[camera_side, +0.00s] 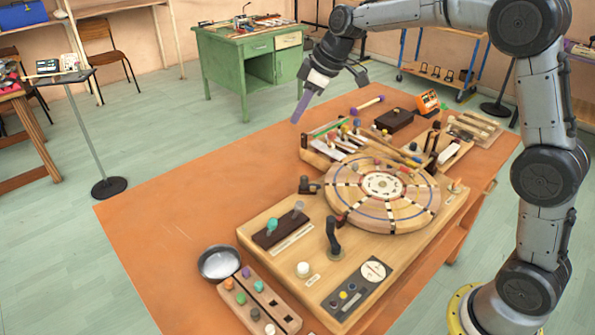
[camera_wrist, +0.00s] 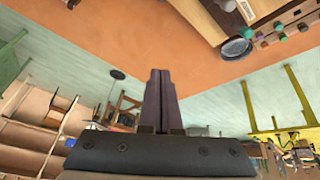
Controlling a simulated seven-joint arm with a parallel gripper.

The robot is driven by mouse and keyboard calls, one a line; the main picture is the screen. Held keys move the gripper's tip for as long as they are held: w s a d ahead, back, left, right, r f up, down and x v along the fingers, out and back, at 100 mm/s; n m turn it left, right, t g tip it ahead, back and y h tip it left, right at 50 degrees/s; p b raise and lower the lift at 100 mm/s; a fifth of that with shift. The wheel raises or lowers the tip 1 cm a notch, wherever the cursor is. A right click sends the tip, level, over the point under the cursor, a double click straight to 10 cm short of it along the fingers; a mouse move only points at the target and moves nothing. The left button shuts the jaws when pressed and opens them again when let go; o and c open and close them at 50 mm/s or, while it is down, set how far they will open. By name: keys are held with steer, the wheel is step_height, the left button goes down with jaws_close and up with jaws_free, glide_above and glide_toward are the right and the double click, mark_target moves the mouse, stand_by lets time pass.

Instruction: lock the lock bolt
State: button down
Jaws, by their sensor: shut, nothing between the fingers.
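My gripper (camera_side: 297,121) is shut and empty, its purple-grey fingers pressed together and held in the air above the table's far left edge. In the wrist view the shut fingers (camera_wrist: 160,98) point away from the work. A wooden board carries a round turntable disc (camera_side: 345,207). A small black fitting (camera_side: 305,186) stands at the disc's left edge; it may be the lock bolt, but I cannot tell. A black lever (camera_side: 333,237) stands in front of the disc. A dark plate with a teal knob (camera_side: 271,225) and a grey knob (camera_side: 298,208) lies to its left.
The orange table (camera_side: 180,225) is clear on its left side. A dark bowl (camera_side: 219,263) and a block with several coloured pegs (camera_side: 256,313) sit at the near edge. A box with bars (camera_side: 322,153), a mallet (camera_side: 367,105) and a dark box (camera_side: 394,119) lie behind the disc.

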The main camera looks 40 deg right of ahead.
steer(key=g, duration=0.1)
glide_above(306, 176)
steer(key=w+a, duration=0.2)
step_height(306, 176, down, 8)
steer(key=shift+w+f+g, duration=0.15)
steer(key=shift+f+g, duration=0.15)
steer(key=shift+f, duration=0.25)
steer(key=shift+f, duration=0.1)
steer(key=shift+s+d+f, duration=0.15)
steer(key=shift+f, duration=2.15)
steer(key=shift+s+d+f, duration=0.1)
steer(key=shift+s+f, duration=0.05)
steer(key=shift+f, duration=2.15)
steer(key=shift+s+d, duration=0.9)
steer(key=shift+s, duration=0.1)
